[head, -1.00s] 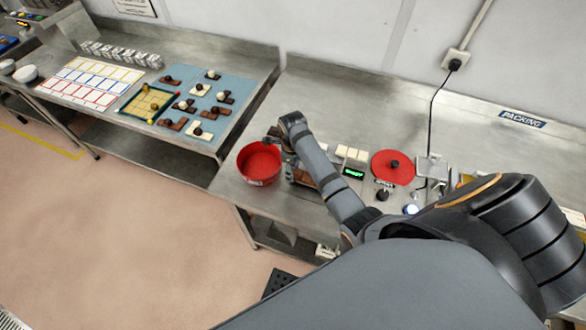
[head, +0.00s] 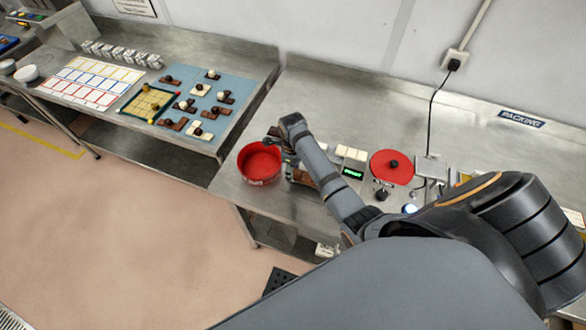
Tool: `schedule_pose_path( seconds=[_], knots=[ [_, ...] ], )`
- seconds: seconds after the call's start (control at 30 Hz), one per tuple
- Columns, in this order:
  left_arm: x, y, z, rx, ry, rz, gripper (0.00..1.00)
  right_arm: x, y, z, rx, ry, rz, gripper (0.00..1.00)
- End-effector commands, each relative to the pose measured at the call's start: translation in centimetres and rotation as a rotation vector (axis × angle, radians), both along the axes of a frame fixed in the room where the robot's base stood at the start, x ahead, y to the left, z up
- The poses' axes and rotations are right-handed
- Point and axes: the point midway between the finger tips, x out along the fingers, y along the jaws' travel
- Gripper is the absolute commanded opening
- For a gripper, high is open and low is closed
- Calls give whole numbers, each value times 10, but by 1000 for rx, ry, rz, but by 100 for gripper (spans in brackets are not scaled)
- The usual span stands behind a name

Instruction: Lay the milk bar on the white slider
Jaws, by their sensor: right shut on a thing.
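My right gripper (head: 279,138) is at the end of the arm that reaches over the steel bench, just above and behind the rim of a red bowl (head: 259,163). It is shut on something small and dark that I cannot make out. Brown bars (head: 301,176) lie right of the bowl, partly hidden by my forearm; I cannot tell which is the milk bar. Pale bars (head: 351,153) lie just right of the forearm. I cannot pick out the white slider for certain. My left gripper is not in view.
A red round plate (head: 391,167) with a black knob and a small green display (head: 352,172) stand right of my forearm. A blue mat (head: 228,84) with brown and white pieces lies on the left bench, beside a green-edged tray (head: 148,103). The bench behind my arm is clear.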

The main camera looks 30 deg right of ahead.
Motion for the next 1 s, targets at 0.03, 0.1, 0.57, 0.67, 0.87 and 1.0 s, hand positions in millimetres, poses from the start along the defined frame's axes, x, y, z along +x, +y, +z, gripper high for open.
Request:
schedule_pose_path(
  seconds=[0.03,0.1,0.57,0.67,0.87,1.0],
  knots=[
    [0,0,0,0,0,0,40,0,0,-1,0,0,0,14],
    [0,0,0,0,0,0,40,0,0,-1,0,0,0,14],
    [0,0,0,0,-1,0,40,0,0,-2,0,0,0,14],
    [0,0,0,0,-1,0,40,0,0,-2,0,0,0,14],
    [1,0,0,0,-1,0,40,0,0,-2,0,0,0,49],
    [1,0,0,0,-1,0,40,0,0,-2,0,0,0,68]
  ],
)
